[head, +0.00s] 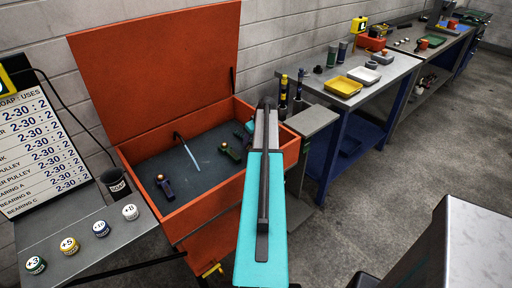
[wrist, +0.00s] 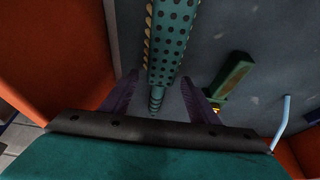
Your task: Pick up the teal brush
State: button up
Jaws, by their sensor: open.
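The teal brush (wrist: 172,40) has black dots, pale bristles along its left side and a narrow ribbed end. In the wrist view it runs from the top edge down between the two purple fingers of my gripper (wrist: 158,80). My gripper is open, with one finger on each side of the brush and visible gaps between. I cannot tell how far the fingers are above the box floor. In the head view my arm hides the gripper, and a small teal piece (head: 239,132), probably the brush, shows just left of the arm.
The orange box (head: 160,226) has its lid (head: 155,75) raised. On its grey floor lie a green tool (wrist: 233,76), a light blue rod (wrist: 282,122) and a dark purple tool (head: 164,187). An orange wall (wrist: 60,60) stands left in the wrist view.

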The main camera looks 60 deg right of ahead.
jog(key=c, duration=1.2)
jog(key=shift+r, duration=0.15)
notch_tip(320, 180, up, 10)
jog(key=b, duration=0.2)
jog(key=shift+b, duration=0.3)
